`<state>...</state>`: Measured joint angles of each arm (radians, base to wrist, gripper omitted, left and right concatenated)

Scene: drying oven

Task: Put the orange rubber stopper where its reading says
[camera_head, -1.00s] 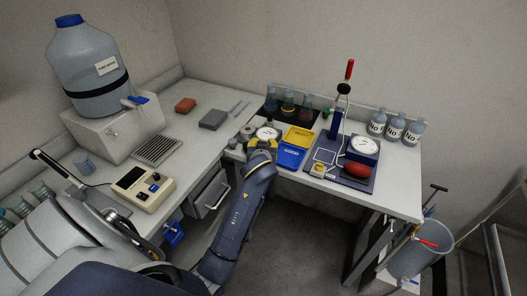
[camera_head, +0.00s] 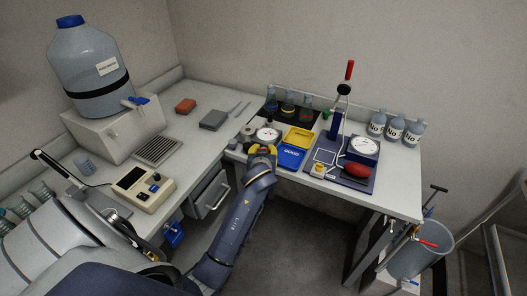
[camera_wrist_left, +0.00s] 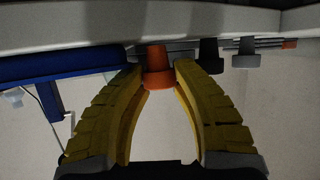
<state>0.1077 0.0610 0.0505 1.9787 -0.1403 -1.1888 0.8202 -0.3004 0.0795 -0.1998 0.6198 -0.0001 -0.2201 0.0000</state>
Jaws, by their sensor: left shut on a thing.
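A yellow tray (camera_head: 299,138) and a blue tray (camera_head: 290,157) lie to the right of the gripper. The dial's reading is too small to tell. My right gripper is not in view.
Dark grey stoppers (camera_wrist_left: 208,56) show beside the held one in the wrist view. Several bottles (camera_head: 395,127) stand behind. Floor ahead of the bench is clear.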

